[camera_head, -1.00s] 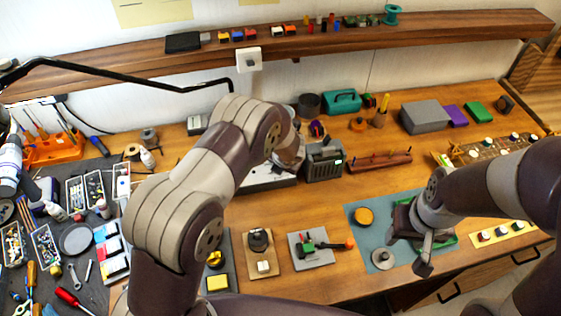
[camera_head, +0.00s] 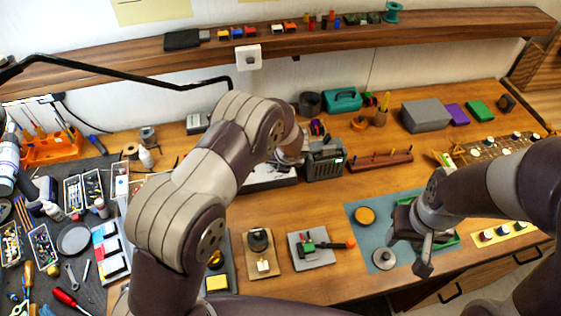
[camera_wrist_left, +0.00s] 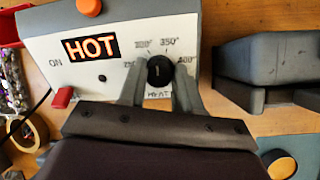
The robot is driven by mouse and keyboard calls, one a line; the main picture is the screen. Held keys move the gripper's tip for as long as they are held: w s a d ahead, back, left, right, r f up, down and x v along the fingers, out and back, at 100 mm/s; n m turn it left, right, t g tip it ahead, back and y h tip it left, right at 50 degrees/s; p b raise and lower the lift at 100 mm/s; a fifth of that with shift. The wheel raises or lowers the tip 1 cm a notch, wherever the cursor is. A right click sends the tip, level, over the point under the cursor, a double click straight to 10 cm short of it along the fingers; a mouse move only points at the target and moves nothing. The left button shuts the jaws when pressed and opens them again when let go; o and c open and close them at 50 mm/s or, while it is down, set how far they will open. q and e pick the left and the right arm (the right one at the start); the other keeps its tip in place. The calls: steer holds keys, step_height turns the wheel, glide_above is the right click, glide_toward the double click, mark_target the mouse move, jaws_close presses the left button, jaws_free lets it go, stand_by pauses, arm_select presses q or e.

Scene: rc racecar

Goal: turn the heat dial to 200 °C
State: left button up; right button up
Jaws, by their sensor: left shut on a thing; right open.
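The heat dial (camera_wrist_left: 160,70) is a round black knob with a pale mark pointing roughly straight up. It sits on the white front of a station (camera_wrist_left: 110,75) with a lit orange HOT sign. Printed temperatures surround the dial; 350° shows right of the top and 400° farther right, while the left labels are hard to read. My left gripper (camera_wrist_left: 158,82) is shut on the dial, one finger on each side. In the head view my left arm hides the dial and part of the station (camera_head: 270,183). My right gripper (camera_head: 424,258) is open and empty above the blue mat.
A red switch (camera_wrist_left: 62,97) is left of the dial beside the ON label. A grey box (camera_head: 325,165) stands close to the station's right. A blue mat (camera_head: 360,228) is under my right gripper.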

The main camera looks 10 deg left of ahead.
arm_select(q)
steer(key=n+b, duration=0.1)
steer(key=n, duration=0.5)
steer(key=shift+w+n+g, duration=0.1)
steer(key=shift+n+g, duration=0.2)
steer(key=n+b, duration=0.2)
steer(key=n, duration=0.4)
steer(key=shift+a+g, duration=0.1)
steer(key=shift+g, duration=0.3)
steer(key=n+b, duration=0.2)
steer(key=n, duration=0.2)
steer(key=n+b, duration=0.1)
steer(key=n, duration=0.2)
steer(key=shift+n, duration=0.3)
steer(key=n+b, duration=0.1)
steer(key=n, duration=0.1)
steer(key=n+h+b, duration=0.1)
steer(key=n, duration=0.1)
steer(key=shift+a+r+n+g, duration=0.1)
steer(key=shift+r+n+g, duration=0.1)
steer(key=shift+n+g, duration=0.2)
steer(key=shift+n, duration=0.3)
steer(key=o, duration=0.6)
steer(key=shift+o, duration=0.8)
